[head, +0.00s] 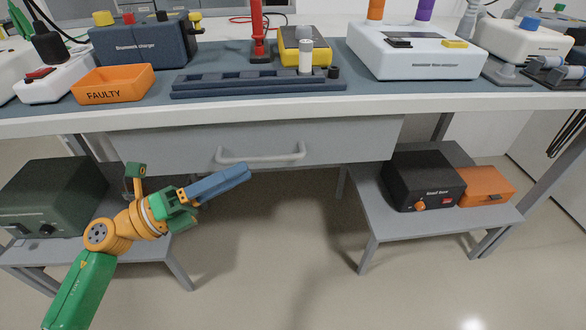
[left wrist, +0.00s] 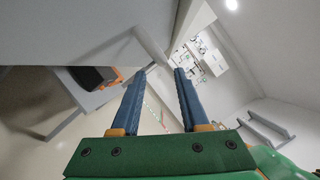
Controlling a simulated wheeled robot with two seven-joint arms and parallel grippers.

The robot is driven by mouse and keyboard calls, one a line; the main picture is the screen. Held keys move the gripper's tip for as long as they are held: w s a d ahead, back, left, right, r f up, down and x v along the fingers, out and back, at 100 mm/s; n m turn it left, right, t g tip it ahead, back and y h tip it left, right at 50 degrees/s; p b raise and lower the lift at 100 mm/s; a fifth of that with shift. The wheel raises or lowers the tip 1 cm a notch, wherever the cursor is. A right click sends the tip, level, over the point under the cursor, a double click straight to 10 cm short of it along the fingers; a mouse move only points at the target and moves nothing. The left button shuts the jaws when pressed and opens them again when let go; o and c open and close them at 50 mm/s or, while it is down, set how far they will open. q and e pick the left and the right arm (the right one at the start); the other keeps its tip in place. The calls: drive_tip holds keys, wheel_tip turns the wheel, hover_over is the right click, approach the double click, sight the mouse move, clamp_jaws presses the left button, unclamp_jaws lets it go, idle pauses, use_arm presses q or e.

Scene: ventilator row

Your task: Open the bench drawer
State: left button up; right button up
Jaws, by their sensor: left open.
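The bench drawer (head: 345,147) is a wide grey front under the bench top, and it looks closed. Its pale bar handle (head: 262,155) runs across the middle of the front. My left gripper (head: 247,170) is in front of the drawer, just below and left of the handle's middle in the head view, with its blue fingers pointing right. In the left wrist view the two fingers (left wrist: 159,72) are apart with nothing between them. A pale bar (left wrist: 150,45) shows just beyond the tips; I cannot tell whether it touches them. My right gripper is not in view.
The bench top (head: 430,100) carries an orange bin marked FAULTY (head: 113,84), a dark rack (head: 215,88) and a white analyser (head: 415,60). Low side tables hold a dark green box (head: 55,195) at left and a black unit (head: 423,180) at right. The floor between them is clear.

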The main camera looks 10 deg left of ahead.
sight(270, 156)
use_arm(q)
drive_tip(key=x, duration=0.4)
drive_tip(key=p+x, duration=0.1)
drive_tip(key=x, duration=0.1)
drive_tip(key=shift+s+d+r, duration=0.1)
drive_tip(key=shift+s+r, duration=0.05)
drive_tip(key=shift+r, duration=0.1)
drive_tip(key=shift+w+d, duration=0.25)
drive_tip(key=shift+d, duration=0.05)
drive_tip(key=shift+c, duration=0.2)
clamp_jaws()
idle(0.6)
